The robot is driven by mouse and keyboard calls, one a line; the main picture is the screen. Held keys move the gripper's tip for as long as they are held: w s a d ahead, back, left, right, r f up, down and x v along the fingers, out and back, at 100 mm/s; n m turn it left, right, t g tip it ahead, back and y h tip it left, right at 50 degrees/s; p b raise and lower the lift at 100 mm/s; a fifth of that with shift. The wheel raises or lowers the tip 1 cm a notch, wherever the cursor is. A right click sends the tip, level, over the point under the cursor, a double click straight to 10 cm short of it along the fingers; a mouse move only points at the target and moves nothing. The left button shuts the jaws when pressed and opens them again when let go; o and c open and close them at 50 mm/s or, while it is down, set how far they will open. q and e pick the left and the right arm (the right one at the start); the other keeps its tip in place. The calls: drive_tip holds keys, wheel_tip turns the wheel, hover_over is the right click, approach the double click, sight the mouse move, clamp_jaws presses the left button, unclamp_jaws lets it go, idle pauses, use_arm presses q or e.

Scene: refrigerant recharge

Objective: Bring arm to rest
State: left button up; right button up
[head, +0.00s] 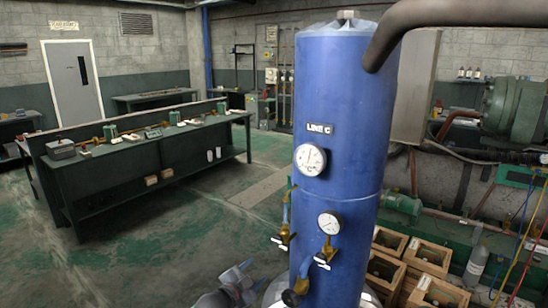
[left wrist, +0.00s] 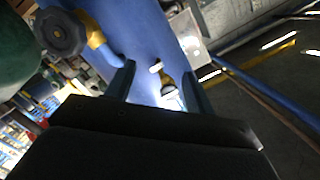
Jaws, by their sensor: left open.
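My left gripper (head: 246,280) is at the bottom of the head view, just left of the lower part of the blue tank. In the left wrist view its two fingers (left wrist: 160,80) are apart with nothing held between them. The blue tank (head: 342,110) stands upright, labelled LINE C, with two round gauges (head: 310,159) (head: 329,223) and brass valves (head: 284,238) (head: 326,252) on its front. A dark round knob (left wrist: 61,33) on a brass fitting shows in the left wrist view, beyond the left finger. My right gripper is not in view.
A dark workbench (head: 150,145) with small items stands at the left. Open wooden boxes (head: 428,255), a grey bottle (head: 476,265) and green machinery (head: 515,100) are at the right. A thick dark pipe (head: 440,14) meets the tank top. The floor (head: 150,240) between bench and tank is clear.

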use_arm(q)
drive_tip(key=s+a+f+n+g+y+b, duration=0.1)
drive_tip(key=s+a+f+n+g+y, duration=0.3)
drive_tip(key=f, duration=1)
drive_tip(key=s+a+f+n, duration=0.15)
drive_tip(key=s+f, duration=0.55)
drive_tip(key=f, duration=0.7)
drive_tip(key=s+a+f+n+g+y+b, duration=0.1)
drive_tip(key=s+a+f+n+g+y, duration=0.3)
drive_tip(key=f, duration=0.9)
drive_tip(key=s+a+f+n+g, duration=0.1)
drive_tip(key=s+f, duration=0.7)
drive_tip(key=s, duration=0.4)
drive_tip(key=s+a+f+n+g+b, duration=0.1)
drive_tip(key=s+f+g, duration=0.1)
drive_tip(key=s+f, duration=0.6)
drive_tip(key=s+a+f+n+g, duration=0.1)
drive_tip(key=s+f, duration=0.8)
drive_tip(key=s, duration=0.6)
drive_tip(key=shift+s+a, duration=0.25)
drive_tip(key=shift+s, duration=0.15)
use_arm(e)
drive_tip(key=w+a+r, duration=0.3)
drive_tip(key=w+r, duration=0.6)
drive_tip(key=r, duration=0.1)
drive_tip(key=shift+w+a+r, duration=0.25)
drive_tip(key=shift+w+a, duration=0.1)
